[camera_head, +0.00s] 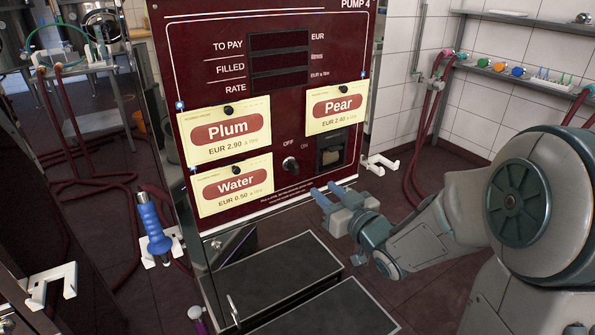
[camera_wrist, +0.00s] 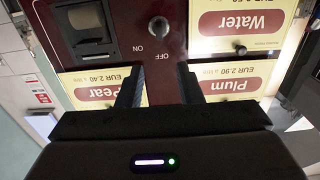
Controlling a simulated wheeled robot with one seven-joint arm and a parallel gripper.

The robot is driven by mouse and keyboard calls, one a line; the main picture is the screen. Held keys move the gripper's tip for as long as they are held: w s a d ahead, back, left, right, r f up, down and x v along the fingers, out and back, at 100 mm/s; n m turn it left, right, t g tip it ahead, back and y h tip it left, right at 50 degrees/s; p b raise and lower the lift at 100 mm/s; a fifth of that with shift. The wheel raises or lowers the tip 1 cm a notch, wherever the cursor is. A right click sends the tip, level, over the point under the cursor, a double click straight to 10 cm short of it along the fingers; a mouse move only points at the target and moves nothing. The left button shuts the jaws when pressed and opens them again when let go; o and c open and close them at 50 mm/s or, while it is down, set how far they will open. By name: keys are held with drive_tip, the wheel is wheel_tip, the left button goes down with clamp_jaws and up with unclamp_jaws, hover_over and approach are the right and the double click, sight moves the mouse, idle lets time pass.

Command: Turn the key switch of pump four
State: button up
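Pump 4 (camera_head: 290,95) is a dark red panel with a small dark display and price cards. My gripper (camera_head: 322,194) is in front of the panel, below and to the right of the switch in the head view. In the wrist view my gripper (camera_wrist: 160,78) is open, with nothing between its fingers.
Plum (camera_head: 228,150), Pear (camera_head: 337,120) and Water (camera_head: 232,197) cards hang around the switch. A dark receipt slot unit (camera_head: 330,152) is right of it. A blue nozzle (camera_head: 152,225) hangs at left. A dark step (camera_head: 275,268) stands below the panel.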

sight(297, 166)
drive_tip(key=x, duration=1.2)
drive_tip(key=shift+w+a, duration=0.25)
clamp_jaws()
